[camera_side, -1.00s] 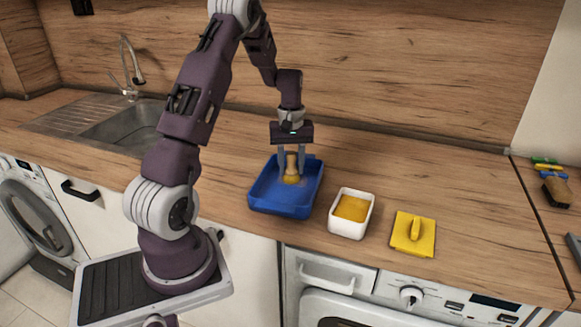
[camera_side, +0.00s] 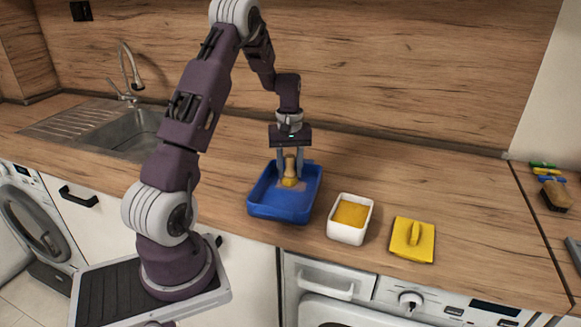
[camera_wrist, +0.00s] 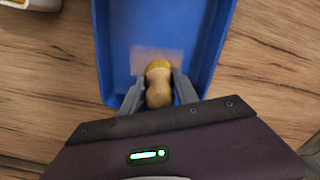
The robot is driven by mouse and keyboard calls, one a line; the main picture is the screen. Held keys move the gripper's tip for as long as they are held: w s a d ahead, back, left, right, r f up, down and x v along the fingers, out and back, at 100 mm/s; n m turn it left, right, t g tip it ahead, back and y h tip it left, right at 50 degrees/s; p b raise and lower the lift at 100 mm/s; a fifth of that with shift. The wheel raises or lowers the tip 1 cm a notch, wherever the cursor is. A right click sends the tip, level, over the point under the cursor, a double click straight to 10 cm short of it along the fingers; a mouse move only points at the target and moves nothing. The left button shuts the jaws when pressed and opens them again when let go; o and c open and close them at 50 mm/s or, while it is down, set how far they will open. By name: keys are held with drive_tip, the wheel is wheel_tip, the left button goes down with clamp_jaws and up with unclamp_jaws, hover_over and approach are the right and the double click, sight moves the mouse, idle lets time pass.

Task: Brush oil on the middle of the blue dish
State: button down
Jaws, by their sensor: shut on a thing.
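The blue dish (camera_side: 285,213) is a shallow rectangular tray on the wooden counter; it fills the upper middle of the wrist view (camera_wrist: 125,25). My gripper (camera_side: 289,172) is over its back part, shut on the wooden handle of a brush (camera_side: 289,167). In the wrist view the brush (camera_wrist: 158,92) stands between my fingers (camera_wrist: 158,90), with its yellow bristles low in the dish. A pale brownish patch (camera_wrist: 150,53) lies on the dish floor by the bristles. Whether the bristles touch the floor is hard to tell.
A white tub (camera_side: 347,234) holding yellow-orange oil stands right of the dish. A yellow lid (camera_side: 412,240) with a handle lies farther right. The counter behind the tub is clear.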

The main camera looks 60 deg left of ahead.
drive_tip(key=shift+s+d, duration=0.4)
drive_tip(key=shift+d, duration=0.1)
drive_tip(key=shift+d, duration=0.1)
drive_tip(key=shift+s+d, duration=0.65)
drive_tip(key=shift+d, duration=0.1)
drive_tip(key=shift+d, duration=0.1)
drive_tip(key=shift+s+d, duration=0.7)
drive_tip(key=shift+s+d, duration=0.65)
drive_tip(key=shift+d, duration=0.15)
drive_tip(key=shift+s+d, duration=0.7)
drive_tip(key=shift+d, duration=0.15)
